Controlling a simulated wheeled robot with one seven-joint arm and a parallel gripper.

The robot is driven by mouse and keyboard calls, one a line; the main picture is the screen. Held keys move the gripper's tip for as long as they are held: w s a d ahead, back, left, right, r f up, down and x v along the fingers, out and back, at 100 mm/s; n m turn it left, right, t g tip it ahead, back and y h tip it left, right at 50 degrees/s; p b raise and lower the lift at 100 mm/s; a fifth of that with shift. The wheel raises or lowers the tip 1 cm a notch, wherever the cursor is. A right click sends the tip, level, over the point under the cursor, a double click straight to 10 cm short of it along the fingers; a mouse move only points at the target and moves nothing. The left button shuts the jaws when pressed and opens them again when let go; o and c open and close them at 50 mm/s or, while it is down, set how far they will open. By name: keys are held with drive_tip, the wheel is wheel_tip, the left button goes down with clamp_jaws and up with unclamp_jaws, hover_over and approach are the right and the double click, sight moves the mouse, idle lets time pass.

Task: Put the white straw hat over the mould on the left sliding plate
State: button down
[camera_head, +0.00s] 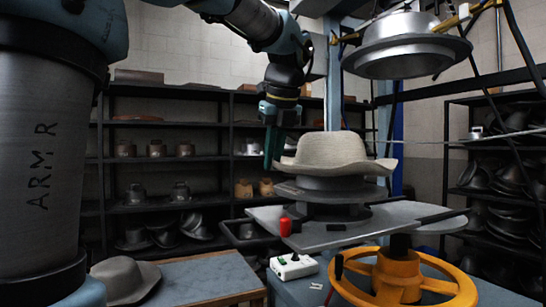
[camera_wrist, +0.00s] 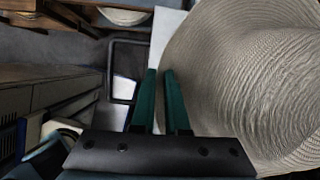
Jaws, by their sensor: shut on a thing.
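The white straw hat (camera_head: 325,150) is upright, crown up, over the grey round mould (camera_head: 330,196) on the left sliding plate (camera_head: 345,233). Its brim hides the top of the mould, and I cannot tell whether the hat rests fully on it. My gripper (camera_head: 269,165) points down at the left side of the hat. In the wrist view my gripper's green fingers (camera_wrist: 163,75) are close together at the brim edge of the straw hat (camera_wrist: 245,80), shut on the brim.
The press's metal upper bell (camera_head: 405,50) hangs above and right of the hat. A yellow handwheel (camera_head: 400,278) stands below the plate. A grey hat (camera_head: 125,279) lies on the side table (camera_head: 205,280). A red knob (camera_head: 286,227) and a white box (camera_head: 293,267) are at the front.

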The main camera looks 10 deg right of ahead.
drive_tip(key=c, duration=0.8)
unclamp_jaws()
drive_tip(key=shift+c, duration=0.2)
drive_tip(key=v, duration=1)
drive_tip(key=shift+r, duration=0.35)
drive_tip(key=shift+s, duration=0.2)
